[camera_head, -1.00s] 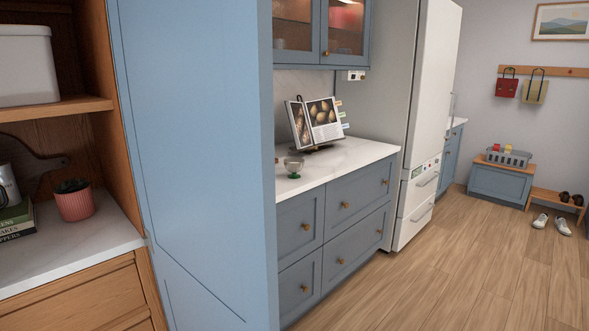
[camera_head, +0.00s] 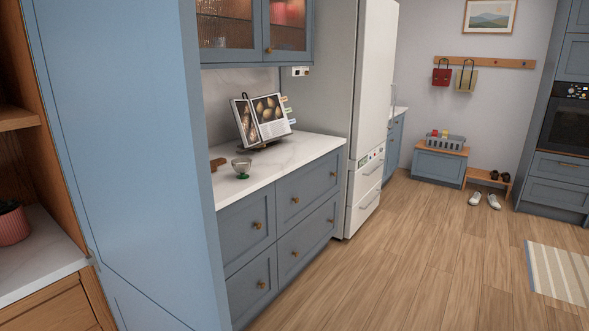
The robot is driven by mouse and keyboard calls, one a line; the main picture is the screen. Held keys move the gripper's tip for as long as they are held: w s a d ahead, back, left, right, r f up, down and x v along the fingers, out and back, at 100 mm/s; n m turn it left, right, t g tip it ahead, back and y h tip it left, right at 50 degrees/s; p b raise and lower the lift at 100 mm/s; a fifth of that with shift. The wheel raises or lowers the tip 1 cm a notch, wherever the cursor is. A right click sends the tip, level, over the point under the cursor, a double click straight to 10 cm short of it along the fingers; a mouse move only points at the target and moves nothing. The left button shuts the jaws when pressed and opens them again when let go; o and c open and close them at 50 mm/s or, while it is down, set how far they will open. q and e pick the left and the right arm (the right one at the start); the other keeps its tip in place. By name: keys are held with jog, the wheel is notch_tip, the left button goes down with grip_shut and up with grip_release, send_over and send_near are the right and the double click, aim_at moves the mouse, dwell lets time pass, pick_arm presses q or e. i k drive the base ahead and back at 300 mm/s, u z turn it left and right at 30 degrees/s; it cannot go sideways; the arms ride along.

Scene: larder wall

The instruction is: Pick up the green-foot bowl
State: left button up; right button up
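The green-foot bowl (camera_head: 242,167) is a small clear glass bowl on a green foot. It stands upright on the white marble counter (camera_head: 290,159), near the counter's left end and in front of an open cookbook. Neither of my grippers shows in the head view.
The cookbook (camera_head: 262,118) stands on a holder behind the bowl. A small brown wooden thing (camera_head: 217,164) lies left of the bowl. A tall blue panel (camera_head: 125,150) borders the counter on the left, a white fridge (camera_head: 372,100) on the right. The wooden floor (camera_head: 420,260) ahead is clear.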

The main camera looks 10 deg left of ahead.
aim_at(241, 166)
jog(key=z, duration=1.1)
jog(key=i, duration=2.5)
jog(key=u, duration=3.45)
jog(key=i, duration=1.95)
jog(key=z, duration=1.05)
